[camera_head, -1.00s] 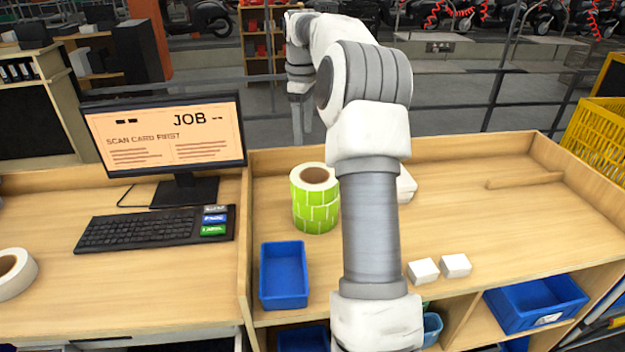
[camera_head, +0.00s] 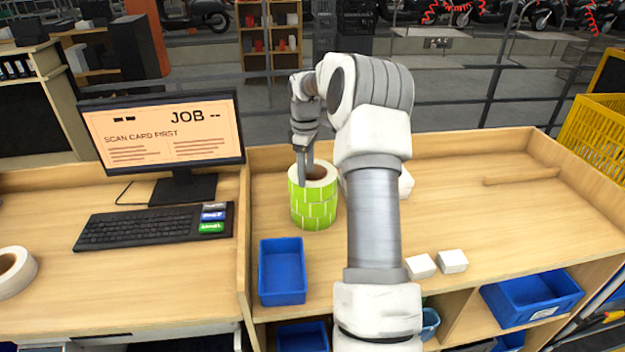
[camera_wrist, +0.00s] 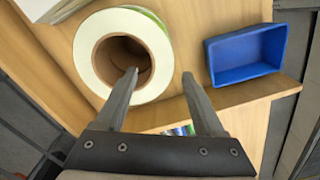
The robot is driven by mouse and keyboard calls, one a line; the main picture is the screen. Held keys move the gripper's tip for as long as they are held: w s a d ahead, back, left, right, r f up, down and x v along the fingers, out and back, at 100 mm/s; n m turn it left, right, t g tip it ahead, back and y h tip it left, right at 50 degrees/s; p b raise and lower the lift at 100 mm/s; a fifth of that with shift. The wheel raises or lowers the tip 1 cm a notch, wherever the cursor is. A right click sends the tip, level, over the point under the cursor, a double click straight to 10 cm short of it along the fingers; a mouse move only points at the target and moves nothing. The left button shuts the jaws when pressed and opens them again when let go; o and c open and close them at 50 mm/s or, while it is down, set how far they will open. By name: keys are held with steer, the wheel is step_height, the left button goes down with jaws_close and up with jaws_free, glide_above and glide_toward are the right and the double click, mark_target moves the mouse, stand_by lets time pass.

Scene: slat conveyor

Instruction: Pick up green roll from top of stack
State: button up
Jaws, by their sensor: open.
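A stack of green label rolls (camera_head: 313,207) stands upright on the table, left of my arm in the head view. In the wrist view the top green roll (camera_wrist: 88,60) shows its white upper face and brown hollow core. My gripper (camera_head: 305,182) is at the top of the stack, pointing down. In the wrist view my gripper (camera_wrist: 160,78) is open and empty. One finger overlaps the core opening and the other is outside the roll's rim, over the bare table. I cannot tell how deep the fingertips reach.
A blue bin (camera_head: 282,271) stands in front of the stack; it also shows in the wrist view (camera_wrist: 243,77). A monitor (camera_head: 162,137) and keyboard (camera_head: 150,229) are beyond the divider at left. Two small white boxes (camera_head: 437,263) lie right of my arm. The table's right side is mostly clear.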

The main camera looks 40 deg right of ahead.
mark_target(307, 183)
steer(key=f, duration=0.4)
steer(key=shift+s+f+p, duration=0.2)
steer(key=shift+f+p, duration=0.05)
steer(key=shift+p, duration=0.15)
steer(key=shift+c, duration=0.2)
jaws_close()
steer(key=shift+d+r, duration=0.1)
stand_by(0.7)
